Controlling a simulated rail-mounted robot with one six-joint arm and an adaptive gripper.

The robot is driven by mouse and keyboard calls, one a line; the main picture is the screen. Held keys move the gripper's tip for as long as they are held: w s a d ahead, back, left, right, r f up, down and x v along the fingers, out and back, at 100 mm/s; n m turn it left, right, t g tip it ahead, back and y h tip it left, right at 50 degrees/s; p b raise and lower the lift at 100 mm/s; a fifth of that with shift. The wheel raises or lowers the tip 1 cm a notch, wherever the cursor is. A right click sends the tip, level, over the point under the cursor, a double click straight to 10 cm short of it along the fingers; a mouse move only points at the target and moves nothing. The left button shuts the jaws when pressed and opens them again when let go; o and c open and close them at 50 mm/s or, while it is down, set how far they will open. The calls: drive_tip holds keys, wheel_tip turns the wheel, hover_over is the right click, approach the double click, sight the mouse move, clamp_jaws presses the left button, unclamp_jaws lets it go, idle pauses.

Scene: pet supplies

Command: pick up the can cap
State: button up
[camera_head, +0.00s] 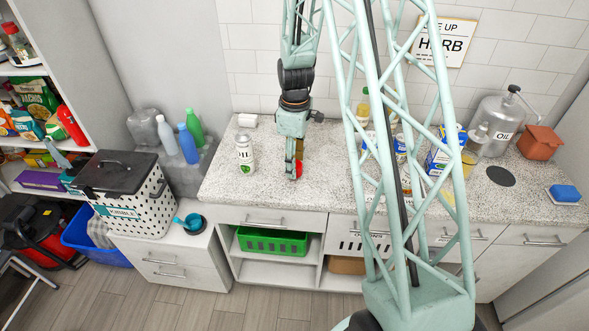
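A small red round thing (299,169), which looks like the can cap, is at the left part of the speckled counter. My gripper (294,171) points down right at it, and a fingertip hides part of the red thing. I cannot tell whether the fingers touch it, are closed on it, or whether it is lifted off the counter. A white can (245,156) with dark print stands upright on the counter to the left of my gripper.
A white roll-like item (247,121) lies behind the can. Bottles and boxes, including a blue-and-white box (440,152), stand to the right, partly behind my lattice structure. A grey oil container (500,125) stands farther right. The counter's front edge (270,206) is close.

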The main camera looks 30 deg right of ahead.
drive_tip(key=shift+f, duration=0.65)
drive_tip(key=shift+c, duration=0.3)
drive_tip(key=c, duration=0.7)
drive_tip(key=shift+o, duration=0.2)
